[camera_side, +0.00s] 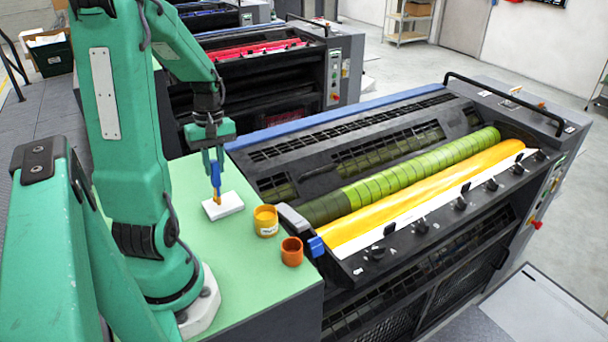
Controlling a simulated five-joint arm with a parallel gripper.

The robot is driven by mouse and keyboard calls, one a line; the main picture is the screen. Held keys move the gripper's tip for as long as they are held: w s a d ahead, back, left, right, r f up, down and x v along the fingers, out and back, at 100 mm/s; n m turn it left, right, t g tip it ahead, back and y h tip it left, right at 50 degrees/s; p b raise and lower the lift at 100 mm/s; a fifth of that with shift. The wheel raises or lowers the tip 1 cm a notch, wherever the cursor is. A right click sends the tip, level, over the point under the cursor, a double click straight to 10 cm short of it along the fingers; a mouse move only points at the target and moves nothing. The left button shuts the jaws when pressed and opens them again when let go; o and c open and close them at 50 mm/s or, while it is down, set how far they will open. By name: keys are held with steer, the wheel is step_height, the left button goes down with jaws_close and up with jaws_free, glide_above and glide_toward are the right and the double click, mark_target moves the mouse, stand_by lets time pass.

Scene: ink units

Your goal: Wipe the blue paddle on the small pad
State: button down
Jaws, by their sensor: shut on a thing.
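My gripper (213,152) is shut on the blue paddle (215,174) and points straight down. The paddle hangs upright below the jaws, with a yellow-orange lower end. The small pad (230,207) is a white block lying on the green tabletop (250,278). The paddle's lower end is over the pad's left part and seems to meet its top face; I cannot tell for sure that they touch.
A yellow tin (266,221) and an orange cup (291,251) stand right of the pad. The press (380,150) with green and yellow rollers is beyond them. A blue piece (316,246) sits at its near corner. The tabletop's front is clear.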

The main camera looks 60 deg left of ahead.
steer(key=shift+w, duration=0.4)
steer(key=shift+f, duration=0.1)
steer(key=shift+w, duration=0.9)
steer(key=shift+w, duration=0.7)
steer(key=shift+s, duration=0.15)
steer(key=shift+s, duration=0.7)
steer(key=shift+s, duration=0.15)
steer(key=shift+s, duration=0.65)
